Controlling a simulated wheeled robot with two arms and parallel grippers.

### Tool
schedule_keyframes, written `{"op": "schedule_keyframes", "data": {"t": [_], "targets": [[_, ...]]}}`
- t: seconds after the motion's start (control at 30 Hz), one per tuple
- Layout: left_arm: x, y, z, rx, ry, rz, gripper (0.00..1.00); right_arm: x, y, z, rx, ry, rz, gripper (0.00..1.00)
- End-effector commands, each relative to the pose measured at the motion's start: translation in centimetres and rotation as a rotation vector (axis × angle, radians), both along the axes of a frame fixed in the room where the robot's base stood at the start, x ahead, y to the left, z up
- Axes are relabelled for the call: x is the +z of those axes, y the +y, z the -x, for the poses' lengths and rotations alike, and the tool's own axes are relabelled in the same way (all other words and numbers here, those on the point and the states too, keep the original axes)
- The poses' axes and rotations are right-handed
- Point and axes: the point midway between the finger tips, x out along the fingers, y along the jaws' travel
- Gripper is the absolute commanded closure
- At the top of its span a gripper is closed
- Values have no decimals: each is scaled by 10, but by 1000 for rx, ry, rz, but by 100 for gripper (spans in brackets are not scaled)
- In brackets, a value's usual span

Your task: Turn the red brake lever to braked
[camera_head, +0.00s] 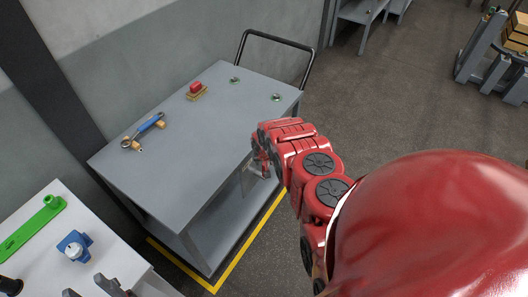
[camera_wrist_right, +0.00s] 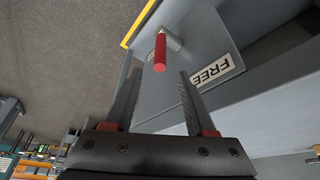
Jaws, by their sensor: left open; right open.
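The red brake lever (camera_wrist_right: 160,52) shows in the right wrist view, on a grey plate (camera_wrist_right: 172,85) with a white FREE label (camera_wrist_right: 214,74) beside it. The red grip points toward the camera. My right gripper (camera_wrist_right: 158,77) is open, its fingers on either side of the line to the lever. It is not closed on it, and I cannot tell the gap in depth. In the head view my right gripper (camera_head: 259,167) is at the cart's right side, and the lever cannot be made out there. My left gripper (camera_head: 86,288) is open at the bottom left, partly cut off.
The grey cart (camera_head: 185,160) carries a blue-handled wrench (camera_head: 148,129), a red block (camera_head: 195,87) and two small green items. A black push handle (camera_head: 275,40) rises at its far end. A white table (camera_head: 45,275) at lower left holds green and blue parts. Floor right of the cart is open.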

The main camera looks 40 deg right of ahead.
Motion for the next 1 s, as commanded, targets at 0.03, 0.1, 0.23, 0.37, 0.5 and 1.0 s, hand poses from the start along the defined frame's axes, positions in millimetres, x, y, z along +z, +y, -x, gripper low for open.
{"op": "schedule_keyframes", "data": {"t": [0.03, 0.1, 0.23, 0.37, 0.5, 1.0], "targets": [[-20, 0, 0, 0, 0, 0, 50, -16, -3, -2, -2, -2, 0, 44], [-33, 0, 0, 0, 0, 0, 50, -25, -4, -6, 0, -4, 1, 44], [-57, 0, 0, 0, 0, 0, 50, -41, -9, -11, -1, -3, 1, 44], [-81, 0, 0, 0, 0, 0, 50, -58, -12, -18, 1, -6, 2, 44], [-107, 0, 0, 0, 0, 0, 50, -76, -17, -23, -1, -3, 1, 44], [-164, 0, 0, 0, 0, 0, 50, -109, -26, -38, 0, -5, 2, 44]]}}
